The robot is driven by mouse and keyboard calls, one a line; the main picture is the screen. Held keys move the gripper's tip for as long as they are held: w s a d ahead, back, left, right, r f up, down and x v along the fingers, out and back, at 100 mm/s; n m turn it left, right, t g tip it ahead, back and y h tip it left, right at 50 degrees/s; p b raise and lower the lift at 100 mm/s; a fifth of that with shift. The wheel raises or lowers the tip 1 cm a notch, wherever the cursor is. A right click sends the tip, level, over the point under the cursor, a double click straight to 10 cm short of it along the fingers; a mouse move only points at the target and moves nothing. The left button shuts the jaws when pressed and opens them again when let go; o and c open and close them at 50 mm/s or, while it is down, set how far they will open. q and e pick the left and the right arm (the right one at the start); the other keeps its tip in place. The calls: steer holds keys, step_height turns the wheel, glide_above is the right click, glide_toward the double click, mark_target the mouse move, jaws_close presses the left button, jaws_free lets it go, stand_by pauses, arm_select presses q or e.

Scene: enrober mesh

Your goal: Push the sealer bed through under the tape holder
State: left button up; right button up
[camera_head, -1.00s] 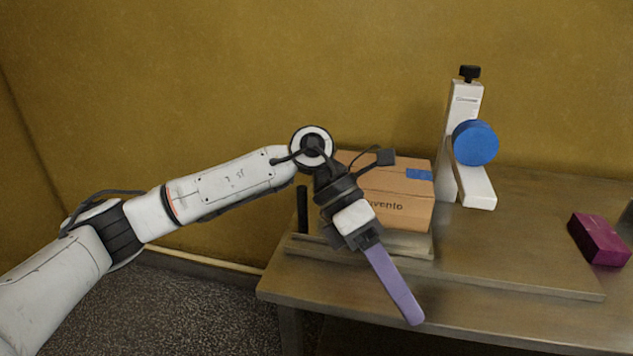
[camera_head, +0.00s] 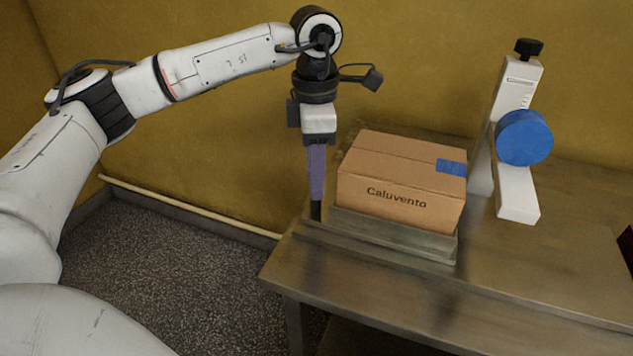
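A cardboard box (camera_head: 400,190) marked "Caluvento" with a strip of blue tape sits on the sealer bed (camera_head: 395,232), a low grey platform at the left end of the table. The tape holder (camera_head: 517,195) is a white stand with a blue roll (camera_head: 524,138) and a black knob, standing to the right of the box. My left gripper (camera_head: 316,196) points straight down at the bed's left end, beside the box. Its purple fingers overlap a dark upright post there, largely hidden; whether they grip it I cannot tell. My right gripper is out of view.
A metal table (camera_head: 480,305) carries everything, with a guide strip along its front side. A dark object (camera_head: 627,246) is cut off at the right edge. A yellow wall stands behind.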

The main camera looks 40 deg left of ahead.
arm_select(q)
step_height(320, 180, down, 2)
steer(key=shift+f, duration=0.25)
jaws_close()
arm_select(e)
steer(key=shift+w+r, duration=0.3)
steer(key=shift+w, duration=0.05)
arm_select(q)
steer(key=shift+d, duration=0.1)
